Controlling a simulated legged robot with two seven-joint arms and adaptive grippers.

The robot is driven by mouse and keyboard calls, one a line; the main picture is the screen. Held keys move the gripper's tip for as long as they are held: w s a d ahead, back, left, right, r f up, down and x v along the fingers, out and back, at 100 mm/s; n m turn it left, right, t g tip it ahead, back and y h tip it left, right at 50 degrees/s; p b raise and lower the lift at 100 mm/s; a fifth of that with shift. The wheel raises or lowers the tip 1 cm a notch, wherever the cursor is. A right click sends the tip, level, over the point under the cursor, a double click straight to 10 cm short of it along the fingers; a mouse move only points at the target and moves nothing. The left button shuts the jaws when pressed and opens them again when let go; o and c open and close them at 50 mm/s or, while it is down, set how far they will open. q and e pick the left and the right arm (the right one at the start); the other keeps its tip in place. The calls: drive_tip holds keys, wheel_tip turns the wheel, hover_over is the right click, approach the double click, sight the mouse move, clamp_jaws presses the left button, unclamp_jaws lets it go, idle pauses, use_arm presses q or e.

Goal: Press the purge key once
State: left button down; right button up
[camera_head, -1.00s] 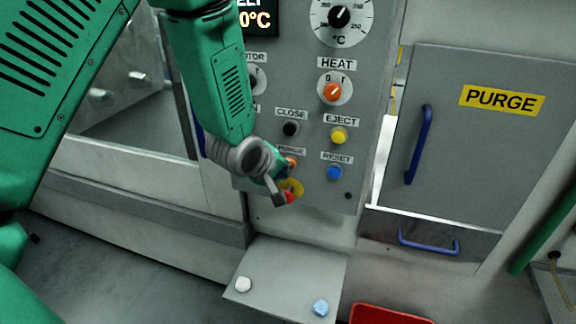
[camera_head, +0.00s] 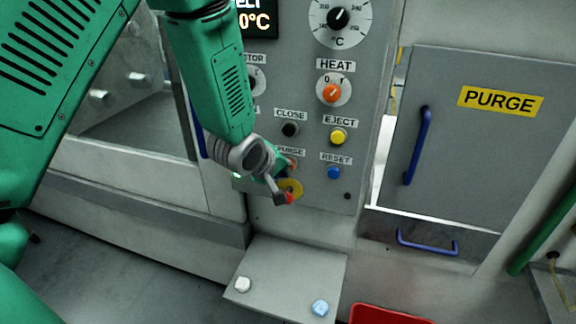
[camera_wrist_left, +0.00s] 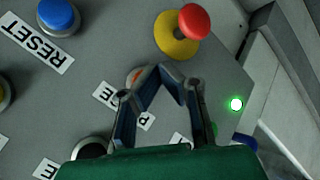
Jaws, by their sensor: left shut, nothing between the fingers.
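The orange purge key (camera_head: 292,163) sits under its PURGE label on the grey control panel (camera_head: 315,198), mostly hidden by my left gripper in the head view. In the left wrist view part of the orange key (camera_wrist_left: 137,76) shows just beside the fingertips. My left gripper (camera_head: 281,197) is in front of the panel's lower part. Its fingers (camera_wrist_left: 164,72) are shut with their tips together and nothing between them. I cannot tell whether the tips touch the key. My right gripper is not in view.
A red mushroom button (camera_wrist_left: 186,21) on a yellow disc is close to the fingers. Around them are the black CLOSE (camera_head: 290,129), yellow EJECT (camera_head: 338,136) and blue RESET (camera_head: 334,172) buttons. A green lamp (camera_wrist_left: 236,104) glows. A grey PURGE door (camera_head: 460,145) is at right.

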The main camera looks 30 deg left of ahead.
use_arm(q)
drive_tip(key=shift+w+d, duration=0.1)
drive_tip(key=shift+w, duration=0.05)
idle(0.3)
drive_tip(key=shift+w, duration=0.4)
idle(0.5)
drive_tip(key=shift+s+r, duration=0.1)
drive_tip(key=shift+s+d, duration=0.15)
drive_tip(key=shift+s, duration=0.6)
drive_tip(key=s, duration=0.2)
drive_tip(key=s+d, duration=0.1)
drive_tip(key=s, duration=0.1)
drive_tip(key=shift+s+d+p, duration=0.1)
drive_tip(key=shift+s+p, duration=0.2)
drive_tip(key=shift+s, duration=0.1)
idle(0.6)
